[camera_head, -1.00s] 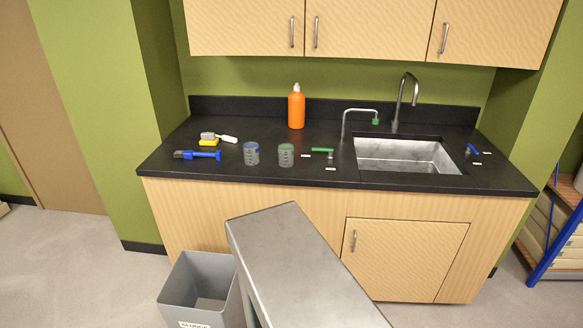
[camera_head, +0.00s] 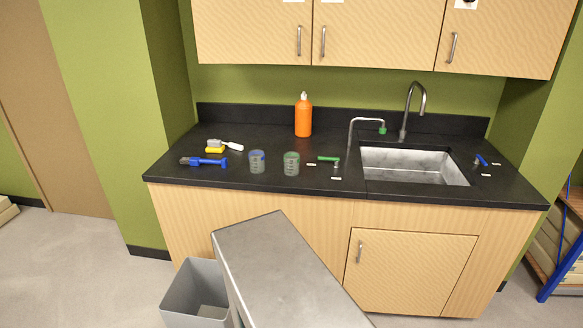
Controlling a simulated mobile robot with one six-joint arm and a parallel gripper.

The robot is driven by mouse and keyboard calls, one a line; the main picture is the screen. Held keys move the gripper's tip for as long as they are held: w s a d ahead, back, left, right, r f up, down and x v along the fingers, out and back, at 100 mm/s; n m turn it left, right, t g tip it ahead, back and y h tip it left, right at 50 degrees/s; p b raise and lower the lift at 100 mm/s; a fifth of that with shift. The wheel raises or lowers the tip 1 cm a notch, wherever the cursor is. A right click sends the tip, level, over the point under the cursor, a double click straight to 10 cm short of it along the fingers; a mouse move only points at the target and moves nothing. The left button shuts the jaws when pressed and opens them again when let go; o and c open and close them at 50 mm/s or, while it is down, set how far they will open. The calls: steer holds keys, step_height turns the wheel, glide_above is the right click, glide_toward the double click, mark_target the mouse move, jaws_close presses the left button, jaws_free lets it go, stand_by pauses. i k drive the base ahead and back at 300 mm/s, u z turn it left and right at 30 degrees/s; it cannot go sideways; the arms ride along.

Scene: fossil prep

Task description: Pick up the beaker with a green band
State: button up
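The beaker with a green band (camera_head: 291,164) stands upright on the black countertop, left of the sink. A similar beaker with a blue band (camera_head: 257,162) stands just to its left, a small gap apart. Both look clear with dark markings. My gripper is not in view. A grey metal part (camera_head: 280,270), which may be my own body, fills the lower middle of the view, below and in front of the counter.
On the black countertop (camera_head: 220,181) are a blue-handled tool (camera_head: 203,162), a yellow-and-white brush (camera_head: 215,146), an orange bottle (camera_head: 303,117), a green-handled valve (camera_head: 329,160) and a tall faucet (camera_head: 410,108). A sink (camera_head: 415,166) lies right. A grey bin (camera_head: 193,290) stands on the floor.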

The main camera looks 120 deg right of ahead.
mark_target(292, 164)
steer(key=k, duration=2.9)
steer(key=z, duration=0.75)
steer(key=i, duration=0.95)
steer(key=u, duration=0.1)
